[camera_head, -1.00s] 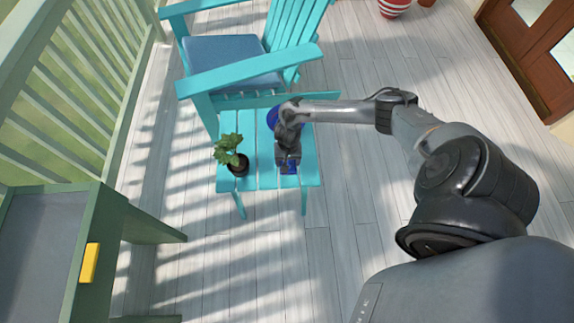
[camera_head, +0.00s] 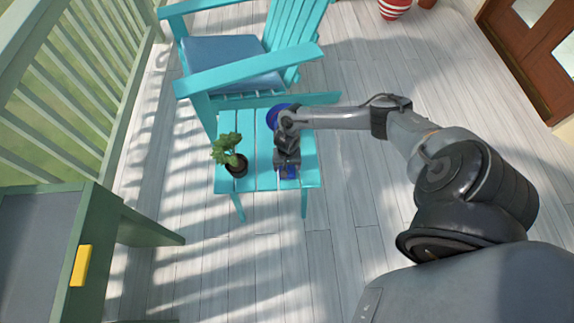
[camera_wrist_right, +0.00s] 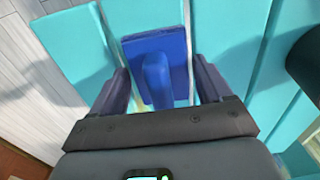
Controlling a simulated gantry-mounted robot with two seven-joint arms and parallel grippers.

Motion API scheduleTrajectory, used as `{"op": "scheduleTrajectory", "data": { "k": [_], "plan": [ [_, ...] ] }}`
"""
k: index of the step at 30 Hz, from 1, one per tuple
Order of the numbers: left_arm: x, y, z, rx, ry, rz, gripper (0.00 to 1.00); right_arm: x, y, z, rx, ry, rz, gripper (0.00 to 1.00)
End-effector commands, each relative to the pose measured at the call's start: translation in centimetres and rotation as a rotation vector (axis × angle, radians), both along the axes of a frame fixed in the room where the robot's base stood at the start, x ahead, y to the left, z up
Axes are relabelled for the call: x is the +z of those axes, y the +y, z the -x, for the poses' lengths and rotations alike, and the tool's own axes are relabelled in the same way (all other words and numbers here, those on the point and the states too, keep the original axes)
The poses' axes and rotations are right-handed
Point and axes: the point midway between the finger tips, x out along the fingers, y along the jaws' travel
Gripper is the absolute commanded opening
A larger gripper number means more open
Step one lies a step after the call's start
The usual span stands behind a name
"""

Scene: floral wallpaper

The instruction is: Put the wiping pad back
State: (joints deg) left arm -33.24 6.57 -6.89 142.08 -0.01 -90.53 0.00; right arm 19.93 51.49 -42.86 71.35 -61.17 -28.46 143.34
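The wiping pad, a blue rectangular pad with a raised blue handle, lies on the small turquoise table (camera_head: 265,182) near its front right edge. It shows below my right gripper in the head view (camera_head: 289,172) and clearly in the right wrist view (camera_wrist_right: 172,47). My right gripper (camera_head: 288,168) is right over it. In the wrist view the two fingers (camera_wrist_right: 163,88) are apart, one on each side of the pad's handle, with gaps between fingers and handle. My left gripper is in no view.
A potted plant (camera_head: 236,163) stands on the table's left side. A blue round object (camera_head: 272,117), partly hidden by my arm, is at the back. A turquoise chair (camera_head: 235,70) stands behind. A green cabinet (camera_head: 105,235) with a yellow piece (camera_head: 80,265) is at left.

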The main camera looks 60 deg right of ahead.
Motion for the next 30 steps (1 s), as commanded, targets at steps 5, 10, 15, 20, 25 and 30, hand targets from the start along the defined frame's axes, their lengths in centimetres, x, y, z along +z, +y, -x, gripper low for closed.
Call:
{"op": "scheduleTrajectory", "data": {
  "k": [5,10,15,20,25,30],
  "plan": [
    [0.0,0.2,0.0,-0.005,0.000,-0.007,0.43,0.0,0.0,0.0,0.000,0.000,0.000,0.94],
    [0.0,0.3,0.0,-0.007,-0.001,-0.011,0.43,0.0,0.0,0.0,-0.001,-0.001,0.001,0.94],
    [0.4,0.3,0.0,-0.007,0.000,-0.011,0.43,0.9,-0.1,0.0,-0.002,-0.001,0.002,0.94],
    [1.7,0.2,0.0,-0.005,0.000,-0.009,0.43,3.2,-0.1,0.0,0.000,-0.001,0.001,0.94],
    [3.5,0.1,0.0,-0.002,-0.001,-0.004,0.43,6.4,-0.1,0.0,0.000,-0.002,0.001,0.94],
    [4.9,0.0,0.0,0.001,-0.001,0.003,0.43,9.3,0.0,0.0,0.001,-0.001,0.001,0.94]
  ]
}}
